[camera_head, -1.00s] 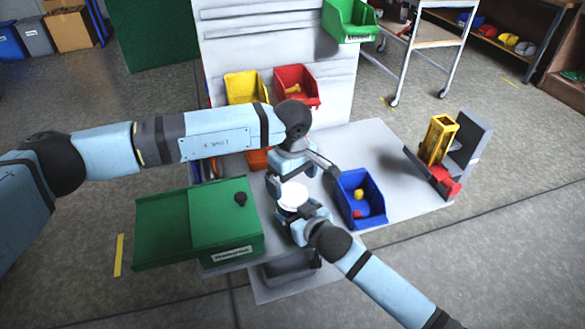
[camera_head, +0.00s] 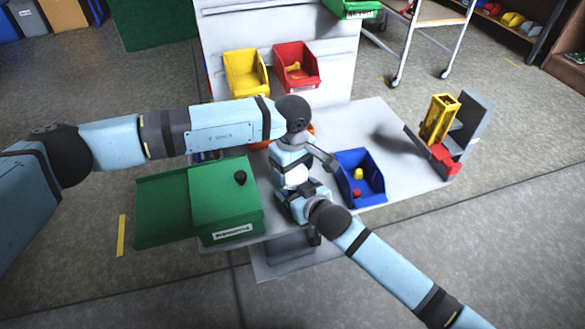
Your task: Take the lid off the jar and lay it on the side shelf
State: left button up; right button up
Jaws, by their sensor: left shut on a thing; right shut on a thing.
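The white lid (camera_head: 296,177) shows as a small white patch between my two grippers, at the front of the grey workbench. The jar under it is mostly hidden by my grippers. My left gripper (camera_head: 292,172) reaches down from above and is shut on the lid. My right gripper (camera_head: 296,193) comes in from the lower right and is shut on the jar, just below the left one. I cannot tell whether the lid is apart from the jar. I cannot tell for sure which surface is the side shelf.
A green box (camera_head: 218,200) with a black knob (camera_head: 240,178) stands left of the grippers. A blue bin (camera_head: 366,196) with small red and yellow things is close on the right. A yellow and red device (camera_head: 440,120) stands farther right. The grey workbench (camera_head: 395,135) is clear between them.

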pick_arm(q)
jog(key=n, duration=0.3)
jog(key=o, duration=1)
jog(key=shift+r, duration=2.3)
jog(key=shift+c, duration=0.2)
notch_tip(320, 180, up, 3)
jog(key=m, duration=0.3)
jog(key=shift+f, duration=3.8)
jog(key=c, duration=0.9)
